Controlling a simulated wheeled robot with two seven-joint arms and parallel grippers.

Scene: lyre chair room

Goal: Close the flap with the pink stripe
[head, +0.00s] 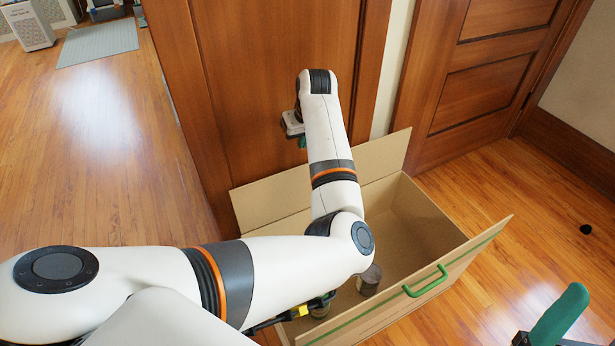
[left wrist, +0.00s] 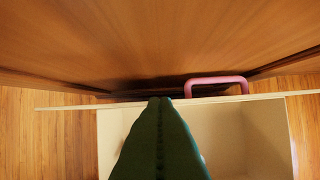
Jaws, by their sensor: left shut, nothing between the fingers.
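A cardboard box (head: 415,215) stands open on the floor. Its far flap (head: 388,160) stands up near the wooden panel, partly hidden by my left arm; no pink stripe shows on the side I see. In the left wrist view this flap's edge (left wrist: 262,97) runs across the picture, with a pink handle (left wrist: 215,84) on its panel side. My left gripper (head: 302,141) is shut and empty, above the far flap. Its green fingers (left wrist: 160,103) point at the flap edge, left of the pink handle; contact cannot be told. My right gripper (head: 558,318) shows only partly, at the lower right corner.
The near flap (head: 470,252) has a green stripe and a green handle (head: 425,282) and leans outward. Cans (head: 369,280) stand inside the box. A wooden panel (head: 265,90) rises close behind the far flap.

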